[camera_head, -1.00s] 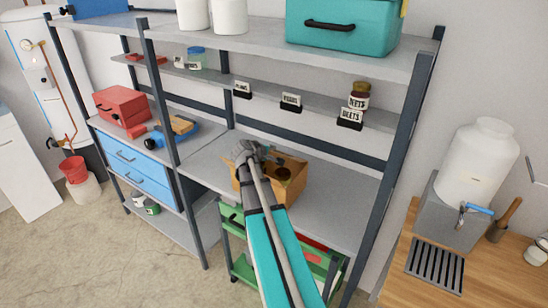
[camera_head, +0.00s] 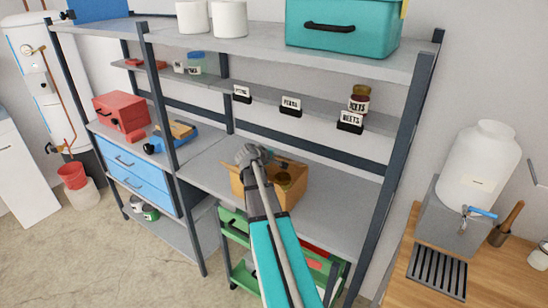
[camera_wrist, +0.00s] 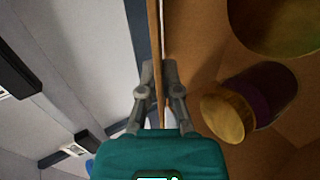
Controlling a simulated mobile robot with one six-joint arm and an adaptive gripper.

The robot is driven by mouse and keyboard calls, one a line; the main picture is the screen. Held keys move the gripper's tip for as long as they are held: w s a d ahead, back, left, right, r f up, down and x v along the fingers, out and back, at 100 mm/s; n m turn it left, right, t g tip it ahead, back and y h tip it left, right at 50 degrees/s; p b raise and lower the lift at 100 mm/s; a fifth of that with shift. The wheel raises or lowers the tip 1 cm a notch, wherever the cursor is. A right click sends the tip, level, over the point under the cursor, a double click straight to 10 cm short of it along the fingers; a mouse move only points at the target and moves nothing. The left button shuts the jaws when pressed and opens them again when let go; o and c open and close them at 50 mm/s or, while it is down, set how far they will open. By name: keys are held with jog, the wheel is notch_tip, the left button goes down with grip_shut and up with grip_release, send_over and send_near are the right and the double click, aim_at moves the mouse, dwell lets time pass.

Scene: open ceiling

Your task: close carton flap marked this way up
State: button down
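The open brown carton (camera_head: 291,191) stands on the middle shelf, with dark round items inside. My gripper (camera_head: 254,153) is at its back left edge, and my arm hides part of the carton. In the wrist view my gripper (camera_wrist: 159,72) has its fingers close together on either side of a thin upright cardboard panel (camera_wrist: 155,30), seen edge-on. It looks pinched between the fingertips. The carton's inside, to the right, holds a jar with a yellowish lid (camera_wrist: 228,117) and another round item (camera_wrist: 275,22). No "this way up" marking is readable.
Shelf posts (camera_head: 408,130) stand on both sides of the carton. A narrow ledge (camera_head: 320,117) with labels and a jar (camera_head: 359,98) runs behind and above it. The shelf is bare right of the carton. A green cart (camera_head: 240,275) is below.

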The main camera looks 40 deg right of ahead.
jog(key=shift+f, duration=0.1)
jog(key=shift+s+a+f+b, duration=0.1)
jog(key=shift+a+f+b, duration=0.1)
jog(key=shift+f+b, duration=0.15)
jog(key=c, duration=0.8)
grip_release()
jog(key=shift+c, duration=0.2)
jog(key=shift+d+r, duration=0.1)
jog(key=shift+r, duration=0.05)
